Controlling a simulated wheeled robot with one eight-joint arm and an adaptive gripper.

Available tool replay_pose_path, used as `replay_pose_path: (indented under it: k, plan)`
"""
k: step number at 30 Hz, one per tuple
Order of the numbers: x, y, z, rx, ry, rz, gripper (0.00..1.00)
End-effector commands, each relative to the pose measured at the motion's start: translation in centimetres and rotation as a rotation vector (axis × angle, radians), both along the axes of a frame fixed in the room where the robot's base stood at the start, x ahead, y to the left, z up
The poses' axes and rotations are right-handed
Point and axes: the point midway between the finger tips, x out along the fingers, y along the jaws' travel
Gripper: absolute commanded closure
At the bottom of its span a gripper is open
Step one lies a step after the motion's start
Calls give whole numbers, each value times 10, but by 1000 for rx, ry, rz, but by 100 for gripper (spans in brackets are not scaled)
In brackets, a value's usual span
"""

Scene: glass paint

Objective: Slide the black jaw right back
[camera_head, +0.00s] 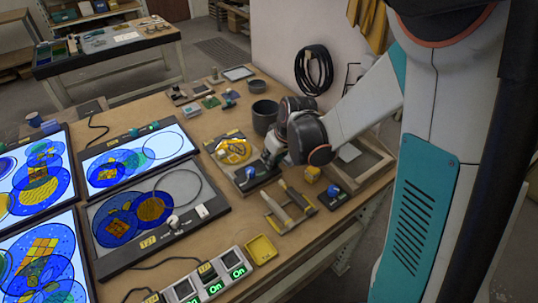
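A pale board (212,150) carries a round yellow glass piece (235,151). At the board's near end sits a dark block (264,180) with a blue knob (250,173); it looks like the black jaw, but the view is too small to be sure. My gripper (268,162) is low over the right side of this board, close to the dark block. I cannot tell whether it touches the block. Its fingers are small and dark, partly hidden by my wrist, so their opening does not show.
A second dark block with a blue knob (334,192) stands to the right, near a yellow block (312,174). Tools lie on a wooden rack (290,208) in front. A dark pot (265,117) stands behind my gripper. Light panels (137,158) with painted glass fill the left.

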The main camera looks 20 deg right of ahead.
Motion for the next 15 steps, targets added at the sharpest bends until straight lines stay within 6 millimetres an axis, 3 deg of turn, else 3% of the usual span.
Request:
replay_pose_path:
  k: [3, 10, 11, 12, 13, 15]
  plan:
    - [-15, -5, -1, -1, 2, -1, 100]
    - [-17, -5, -1, -2, 5, 0, 100]
    - [-17, -5, -1, -2, 5, 0, 81]
    - [-16, -5, -1, -2, 5, 0, 72]
    - [-16, -5, -1, -2, 5, 0, 65]
    - [-16, -5, -1, -1, 4, 0, 63]
